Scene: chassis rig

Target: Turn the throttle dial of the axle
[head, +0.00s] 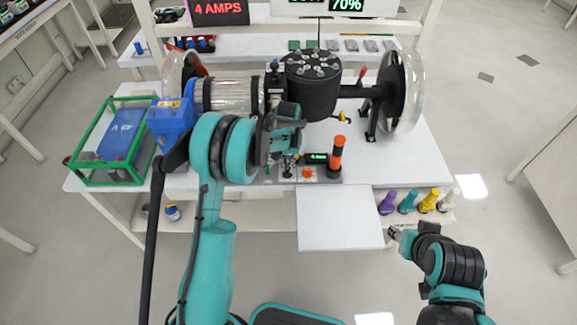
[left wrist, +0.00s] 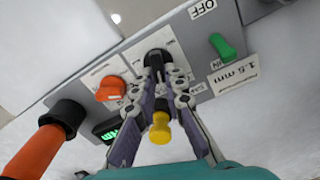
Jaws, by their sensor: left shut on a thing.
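My left gripper (head: 287,160) reaches down to the small control panel at the table's front. In the left wrist view its fingers (left wrist: 162,78) close around a black control (left wrist: 157,56) on the panel. A yellow knob (left wrist: 160,128) shows between the fingers, nearer the camera; whether it joins the black control is unclear. An orange knob (left wrist: 112,90) sits beside the gripper; it also shows in the head view (head: 307,173). I cannot read which control is labelled throttle. My right gripper (head: 397,235) is low at the right, away from the panel; its fingers are too small to judge.
An orange lever (head: 337,152) stands beside a green display (head: 317,157), close to my left gripper. A green switch (left wrist: 222,46) is on the panel. The axle rig with a black motor (head: 311,85) rises behind. A bare white board (head: 338,215) lies in front.

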